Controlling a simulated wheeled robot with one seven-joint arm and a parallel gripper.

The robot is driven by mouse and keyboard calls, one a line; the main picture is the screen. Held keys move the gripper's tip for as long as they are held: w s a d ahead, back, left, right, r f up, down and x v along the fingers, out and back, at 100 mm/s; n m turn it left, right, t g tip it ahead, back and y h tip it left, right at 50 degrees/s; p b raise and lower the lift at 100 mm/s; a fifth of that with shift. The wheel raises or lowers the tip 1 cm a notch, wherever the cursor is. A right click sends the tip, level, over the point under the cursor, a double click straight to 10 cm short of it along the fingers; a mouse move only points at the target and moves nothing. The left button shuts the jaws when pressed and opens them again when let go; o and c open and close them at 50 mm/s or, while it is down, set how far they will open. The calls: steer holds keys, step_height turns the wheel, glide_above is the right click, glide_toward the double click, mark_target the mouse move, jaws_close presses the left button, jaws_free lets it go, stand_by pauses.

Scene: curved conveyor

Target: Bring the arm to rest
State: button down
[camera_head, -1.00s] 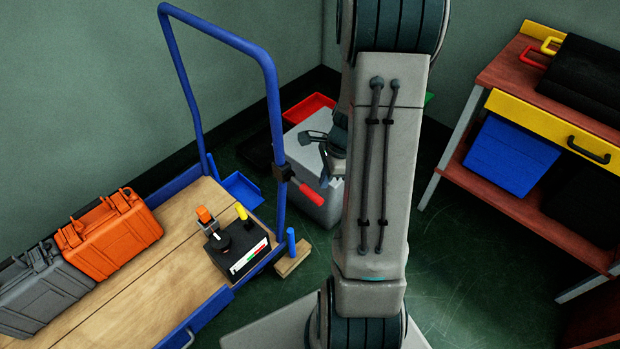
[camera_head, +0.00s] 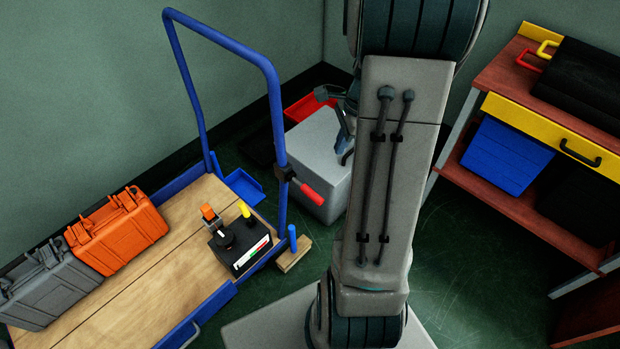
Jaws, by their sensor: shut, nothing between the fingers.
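My arm stands upright through the middle of the head view, its long grey link leaning a little to the right toward the top. My gripper (camera_head: 340,125) shows only in part, at the left edge of that link and in front of the grey box behind. The link hides the rest of it. It is shut and I see nothing held in it. It appears clear of the objects around it, though its exact distance from the grey box is hard to tell.
A blue-framed cart (camera_head: 282,150) at left carries an orange case (camera_head: 117,232), a grey case (camera_head: 48,288) and a black control box (camera_head: 240,243). A grey box (camera_head: 318,150) stands behind my arm. A workbench (camera_head: 490,72) with a blue bin (camera_head: 505,155) is at right. Green floor lies between.

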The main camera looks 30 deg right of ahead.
steer(key=shift+r, duration=0.15)
stand_by(0.4)
steer(key=s+a+r+n+h+p, duration=0.1)
steer(key=s+a+r+n+p, duration=0.2)
steer(key=a+r+n+p, duration=0.3)
steer(key=s+a+r+n+t+p, duration=0.1)
steer(key=s+a+r+n+p, duration=0.3)
steer(key=r+n, duration=0.4)
steer(key=s+a+r+n+t+h+p, duration=0.1)
steer(key=s+a+r+n+p, duration=0.2)
steer(key=a+r+n+p, duration=0.4)
step_height(320, 180, up, 7)
steer(key=shift+s+a+r+h+p, duration=0.1)
steer(key=shift+s+a+h+p, duration=0.25)
steer(key=shift+p, duration=0.2)
steer(key=shift+w, duration=0.1)
